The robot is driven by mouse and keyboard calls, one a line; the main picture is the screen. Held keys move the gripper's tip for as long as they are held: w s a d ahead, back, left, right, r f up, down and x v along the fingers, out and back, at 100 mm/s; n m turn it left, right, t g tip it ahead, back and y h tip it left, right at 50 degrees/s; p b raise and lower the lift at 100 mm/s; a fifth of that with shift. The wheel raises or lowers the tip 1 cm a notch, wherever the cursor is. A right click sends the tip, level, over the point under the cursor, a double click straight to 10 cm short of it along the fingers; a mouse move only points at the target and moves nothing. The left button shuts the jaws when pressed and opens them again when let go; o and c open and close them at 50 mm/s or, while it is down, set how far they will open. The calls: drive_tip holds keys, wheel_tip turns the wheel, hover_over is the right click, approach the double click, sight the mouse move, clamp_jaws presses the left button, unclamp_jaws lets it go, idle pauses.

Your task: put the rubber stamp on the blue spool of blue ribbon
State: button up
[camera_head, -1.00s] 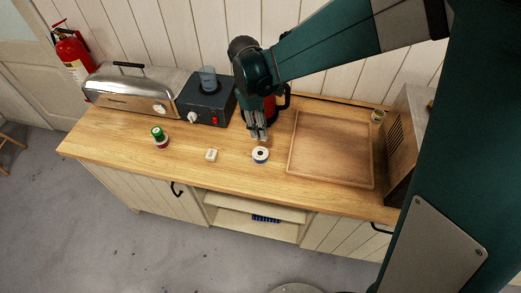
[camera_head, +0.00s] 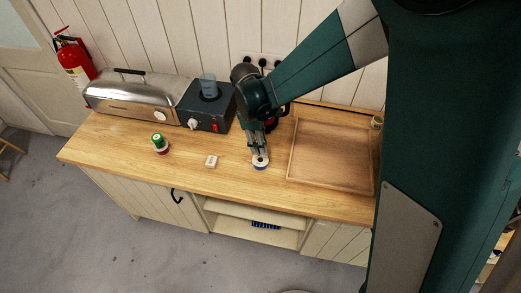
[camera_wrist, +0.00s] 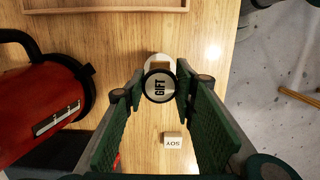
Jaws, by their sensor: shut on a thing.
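Whether the stamp touches the spool cannot be told.
A wooden tray (camera_head: 290,165) lies to the right. A red appliance (camera_wrist: 40,95) with a black handle stands behind my gripper.

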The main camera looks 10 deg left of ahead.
drive_tip(key=shift+f, duration=2.05)
drive_tip(key=shift+f, duration=0.15)
drive_tip(key=o, duration=0.9)
drive_tip(key=shift+a+r, duration=0.3)
drive_tip(key=shift+r, duration=1.75)
drive_tip(key=shift+a+r, duration=0.3)
drive_tip(key=shift+r, duration=1.7)
drive_tip(key=shift+a+r, duration=0.3)
drive_tip(key=shift+r, duration=1.75)
